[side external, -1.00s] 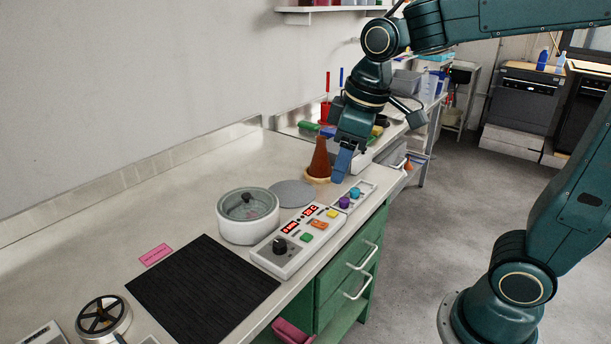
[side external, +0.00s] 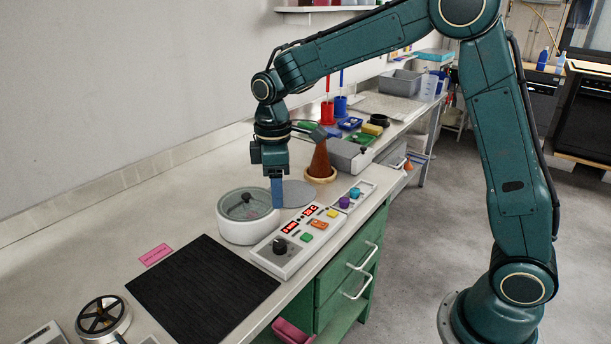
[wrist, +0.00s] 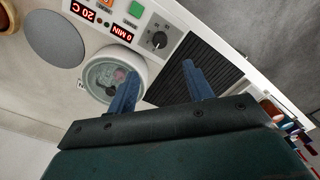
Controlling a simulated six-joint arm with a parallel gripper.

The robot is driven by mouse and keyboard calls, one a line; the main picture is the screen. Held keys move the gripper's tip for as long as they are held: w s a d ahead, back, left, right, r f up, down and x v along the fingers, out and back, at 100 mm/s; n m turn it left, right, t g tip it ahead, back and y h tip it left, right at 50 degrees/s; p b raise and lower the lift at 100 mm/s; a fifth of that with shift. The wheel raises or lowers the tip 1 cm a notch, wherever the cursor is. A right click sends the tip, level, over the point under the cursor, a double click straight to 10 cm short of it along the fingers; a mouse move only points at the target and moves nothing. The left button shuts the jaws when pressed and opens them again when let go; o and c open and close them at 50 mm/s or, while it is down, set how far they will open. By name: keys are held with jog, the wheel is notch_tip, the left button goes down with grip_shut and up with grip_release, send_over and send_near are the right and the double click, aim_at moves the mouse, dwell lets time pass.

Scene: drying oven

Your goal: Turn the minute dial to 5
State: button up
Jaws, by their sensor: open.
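The minute dial is a black round knob (side external: 280,246) at the near end of the white control panel (side external: 268,262). In the wrist view the dial (wrist: 158,40) lies just beyond my fingertips, with a light mark on it. The small red display beside it (wrist: 122,33) reads 0 MIN, and a second display (wrist: 82,12) reads 20 C. My gripper (side external: 277,207) points down with blue fingers over the area between the glass-lidded pot and the panel.
The round pot with a glass lid (side external: 248,231) stands close by the panel. A black mat (side external: 203,288) lies flat on the near side.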

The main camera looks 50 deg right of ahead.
aim_at(280, 243)
jog(key=shift+f, duration=0.15)
notch_tip(280, 243, down, 14)
jog(key=shift+r, duration=0.25)
dwell(0.6)
jog(key=c, duration=1)
